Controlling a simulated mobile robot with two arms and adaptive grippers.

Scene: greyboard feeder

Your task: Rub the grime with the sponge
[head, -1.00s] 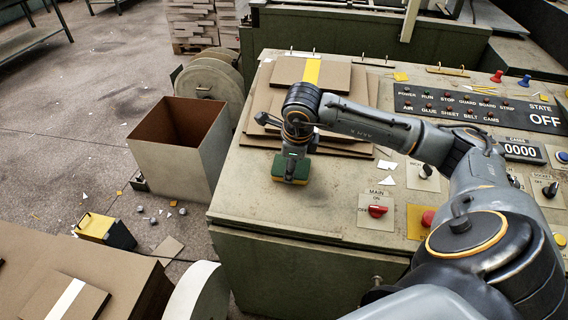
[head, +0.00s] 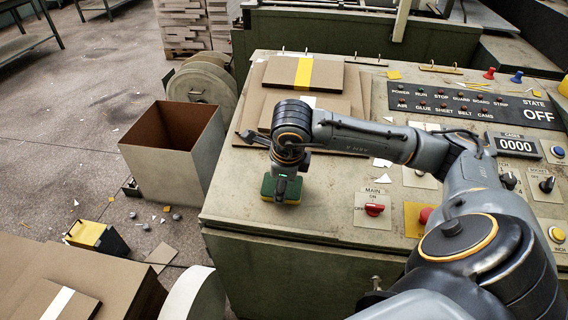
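A green and yellow sponge (head: 268,187) is at the left part of the machine's pale, worn top (head: 240,205), near its front edge. My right gripper (head: 284,182), whose arm comes in from the right, points down and is shut on the sponge. The sponge appears to rest on the top. The top has faint stains and dark specks around it. I cannot make out a distinct grime patch; the sponge and arm may hide part of it. My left gripper is not in view.
Brown boards (head: 330,78) lie stacked behind the gripper. A control panel (head: 470,104) and a red switch (head: 374,209) are to the right. An open bin (head: 178,165) stands on the floor at left. The top between sponge and switch is clear.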

